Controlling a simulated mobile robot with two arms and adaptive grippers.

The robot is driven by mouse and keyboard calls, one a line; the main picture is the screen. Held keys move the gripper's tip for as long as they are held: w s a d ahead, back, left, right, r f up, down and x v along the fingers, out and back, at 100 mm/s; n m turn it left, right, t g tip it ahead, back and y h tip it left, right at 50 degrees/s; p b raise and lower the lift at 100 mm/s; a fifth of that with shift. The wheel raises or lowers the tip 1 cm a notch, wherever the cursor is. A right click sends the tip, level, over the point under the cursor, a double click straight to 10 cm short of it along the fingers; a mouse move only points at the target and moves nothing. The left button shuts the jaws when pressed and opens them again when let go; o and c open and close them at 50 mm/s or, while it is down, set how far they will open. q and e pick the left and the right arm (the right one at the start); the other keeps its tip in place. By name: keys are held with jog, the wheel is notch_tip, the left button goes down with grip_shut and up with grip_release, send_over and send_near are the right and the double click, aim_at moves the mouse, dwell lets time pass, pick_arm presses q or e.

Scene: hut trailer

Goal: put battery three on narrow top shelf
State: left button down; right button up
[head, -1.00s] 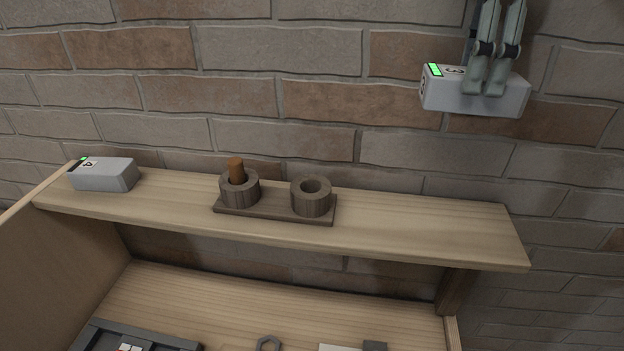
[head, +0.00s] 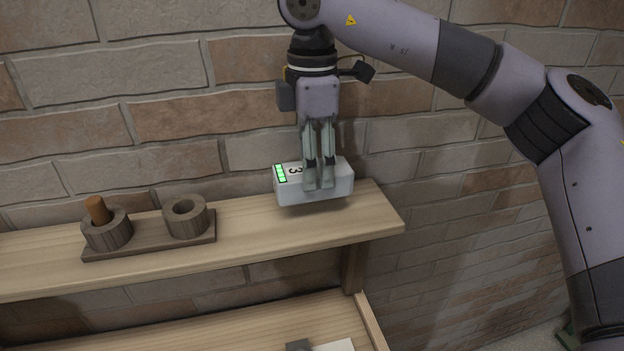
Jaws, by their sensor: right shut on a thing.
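Battery three (head: 342,186) is a light grey block with a green charge strip and the number 3 on top. My right gripper (head: 319,187) points down and is shut on it. The battery is at the right end of the narrow top shelf (head: 250,232), with a shadow on the wood below it. I cannot tell for sure whether its underside touches the shelf. My left gripper is not in view.
A dark wooden holder (head: 150,238) with two round cups stands on the shelf left of the battery; a brown peg (head: 97,209) sits in the left cup. A brick wall is close behind. A lower wooden surface (head: 270,325) lies below. The shelf's right end is free.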

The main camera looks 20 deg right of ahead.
jog(key=shift+f, duration=0.45)
notch_tip(320, 180, down, 3)
jog(key=shift+r+p, duration=0.2)
jog(key=shift+p, duration=0.3)
jog(key=shift+f, duration=0.3)
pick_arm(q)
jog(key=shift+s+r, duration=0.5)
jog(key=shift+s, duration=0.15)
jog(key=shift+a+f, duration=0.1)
pick_arm(e)
jog(key=shift+f+b, duration=0.2)
jog(key=shift+b, duration=0.1)
jog(key=o, duration=1.4)
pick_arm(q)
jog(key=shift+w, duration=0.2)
pick_arm(e)
jog(key=shift+r, duration=0.1)
